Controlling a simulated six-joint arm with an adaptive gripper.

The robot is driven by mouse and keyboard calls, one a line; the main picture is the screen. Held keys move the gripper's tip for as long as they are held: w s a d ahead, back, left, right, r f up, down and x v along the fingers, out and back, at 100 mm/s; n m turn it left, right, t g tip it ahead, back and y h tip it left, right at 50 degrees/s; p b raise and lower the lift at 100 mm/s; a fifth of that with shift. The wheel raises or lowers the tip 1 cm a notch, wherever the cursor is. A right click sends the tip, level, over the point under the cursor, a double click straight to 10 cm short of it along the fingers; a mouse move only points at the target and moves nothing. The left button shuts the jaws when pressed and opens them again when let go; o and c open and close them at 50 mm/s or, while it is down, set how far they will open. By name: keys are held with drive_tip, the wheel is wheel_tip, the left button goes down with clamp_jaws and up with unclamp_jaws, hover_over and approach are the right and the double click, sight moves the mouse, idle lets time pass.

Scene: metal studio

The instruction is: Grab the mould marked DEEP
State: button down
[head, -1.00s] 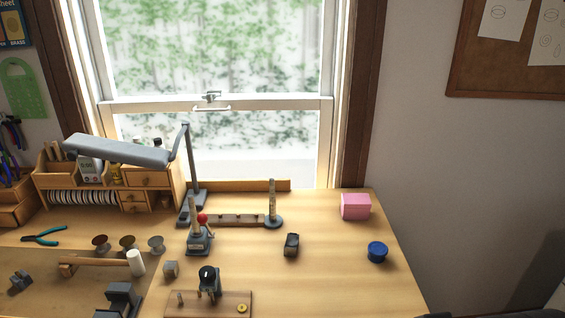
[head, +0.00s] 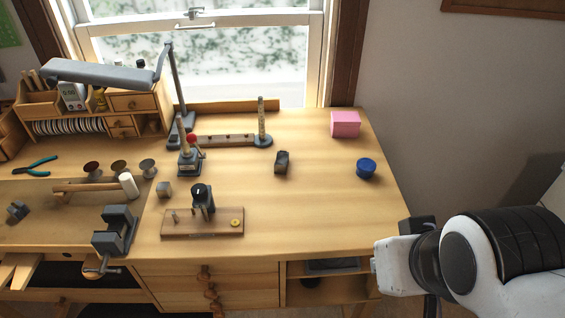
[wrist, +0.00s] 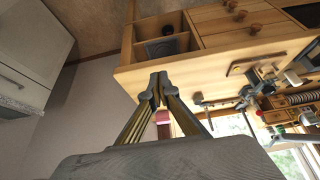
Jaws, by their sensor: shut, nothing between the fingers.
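No marking that reads DEEP can be made out in either view. In the head view, three small round cups stand in a row at the left of the bench: a reddish-brown cup (head: 92,168), a brown cup (head: 119,167) and a grey cup (head: 148,166). I cannot tell whether any of them is the mould. My gripper (wrist: 158,80) is shut and empty in the wrist view, with its fingertips together. My arm is at the lower right of the head view, off the bench's right edge and far from the cups.
A hammer (head: 90,188) lies just in front of the cups. A small vice (head: 115,230) is at the front edge. A wooden board with a black-topped tool (head: 203,196) stands mid-front. A pink box (head: 345,124) and blue tin (head: 366,168) are at the right. The front-right bench top is clear.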

drive_tip(key=c, duration=1.2)
unclamp_jaws()
drive_tip(key=shift+o, duration=0.2)
